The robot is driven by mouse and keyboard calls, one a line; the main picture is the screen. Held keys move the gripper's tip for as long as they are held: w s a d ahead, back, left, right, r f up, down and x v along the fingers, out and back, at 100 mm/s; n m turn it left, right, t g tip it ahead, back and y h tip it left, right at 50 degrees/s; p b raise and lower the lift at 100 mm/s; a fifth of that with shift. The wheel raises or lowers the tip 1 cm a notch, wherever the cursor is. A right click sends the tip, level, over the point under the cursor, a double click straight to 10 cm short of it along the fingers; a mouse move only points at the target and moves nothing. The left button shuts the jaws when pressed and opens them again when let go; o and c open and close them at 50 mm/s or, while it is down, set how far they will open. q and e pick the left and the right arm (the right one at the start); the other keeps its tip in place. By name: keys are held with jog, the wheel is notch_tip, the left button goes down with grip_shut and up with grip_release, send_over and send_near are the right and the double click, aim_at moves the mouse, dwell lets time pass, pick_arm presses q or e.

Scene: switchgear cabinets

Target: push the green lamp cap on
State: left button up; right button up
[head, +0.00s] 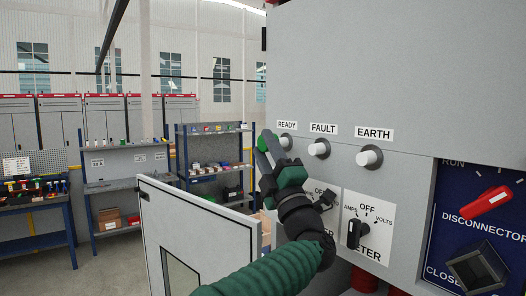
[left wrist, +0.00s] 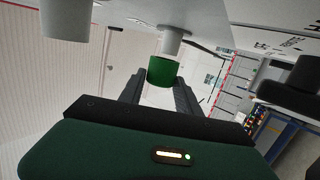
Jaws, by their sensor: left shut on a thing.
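The green lamp cap (head: 264,141) is between the fingertips of my left gripper (head: 269,151), which is shut on it beside the READY lamp (head: 287,142). In the left wrist view the green cap (left wrist: 162,71) sits at the end of the white lamp stem (left wrist: 172,42), in line with it and seeming to meet it. I cannot tell how far it is on. The fingers (left wrist: 160,92) stand on both sides of the cap. My right gripper is not in view.
The white FAULT lamp (head: 319,149) and EARTH lamp (head: 369,157) stick out to the right. Below are a selector knob (head: 357,232) and a red disconnector handle (head: 487,201). An open cabinet door (head: 205,232) stands at the lower left. Shelves (head: 213,165) are farther back.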

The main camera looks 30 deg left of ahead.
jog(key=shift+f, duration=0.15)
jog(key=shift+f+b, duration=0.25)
jog(key=shift+b, duration=0.15)
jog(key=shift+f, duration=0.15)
dwell(0.5)
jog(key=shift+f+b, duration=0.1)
jog(key=shift+b, duration=0.2)
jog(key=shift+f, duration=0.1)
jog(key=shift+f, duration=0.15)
dwell(0.3)
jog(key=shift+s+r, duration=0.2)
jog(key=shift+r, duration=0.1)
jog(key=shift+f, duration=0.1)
